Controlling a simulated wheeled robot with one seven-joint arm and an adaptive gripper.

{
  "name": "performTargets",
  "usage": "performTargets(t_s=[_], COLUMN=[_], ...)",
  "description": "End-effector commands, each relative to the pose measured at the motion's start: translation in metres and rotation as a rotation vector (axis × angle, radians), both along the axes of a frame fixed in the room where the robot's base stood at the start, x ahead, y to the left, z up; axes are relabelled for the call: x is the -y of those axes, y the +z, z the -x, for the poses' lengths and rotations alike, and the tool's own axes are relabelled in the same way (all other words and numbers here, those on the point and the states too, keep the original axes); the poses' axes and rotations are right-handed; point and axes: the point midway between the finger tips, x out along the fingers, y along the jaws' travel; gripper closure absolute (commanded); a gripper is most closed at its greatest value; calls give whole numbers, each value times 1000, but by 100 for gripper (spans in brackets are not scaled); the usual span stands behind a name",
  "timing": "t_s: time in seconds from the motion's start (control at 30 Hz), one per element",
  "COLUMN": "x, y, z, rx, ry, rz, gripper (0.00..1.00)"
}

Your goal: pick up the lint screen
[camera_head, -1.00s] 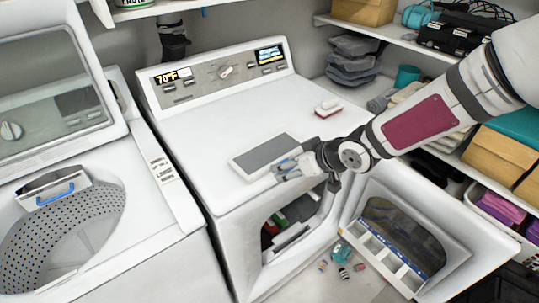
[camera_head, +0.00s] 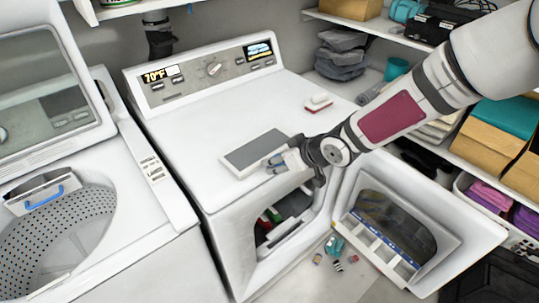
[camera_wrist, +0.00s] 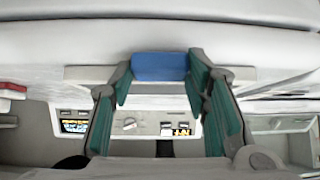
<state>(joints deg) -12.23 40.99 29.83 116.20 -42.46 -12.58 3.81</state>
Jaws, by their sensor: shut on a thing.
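The lint screen (camera_head: 255,151) is a flat grey panel with a pale frame at the front right of the white dryer's top (camera_head: 225,110). My gripper (camera_head: 277,162) is at its right end, with its fingers around that end. In the wrist view, a blue grip piece (camera_wrist: 160,67) sits between the green-padded fingertips of my gripper (camera_wrist: 160,82), against a pale bar. My gripper is shut on this blue part of the lint screen. Whether the screen rests on the dryer top or is slightly raised, I cannot tell.
The dryer door (camera_head: 395,235) hangs open below my arm. A red and white brush-like item (camera_head: 318,103) lies on the dryer top. The open washer (camera_head: 150,200) is at left, with a blue-handled piece (camera_head: 45,195). Shelves with boxes (camera_head: 495,135) stand at right.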

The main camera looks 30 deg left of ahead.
Motion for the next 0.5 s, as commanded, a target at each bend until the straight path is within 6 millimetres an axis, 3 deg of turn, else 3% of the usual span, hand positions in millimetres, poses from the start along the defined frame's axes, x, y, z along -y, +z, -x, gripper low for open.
performTargets(t_s=[0.27,0.43,0.5], x=[0,1,14], y=[14,35,37], z=[-1,-2,2], rx=[2,3,0], ry=[0,-2,-5], rz=[-2,-3,1], gripper=[88,88,88])
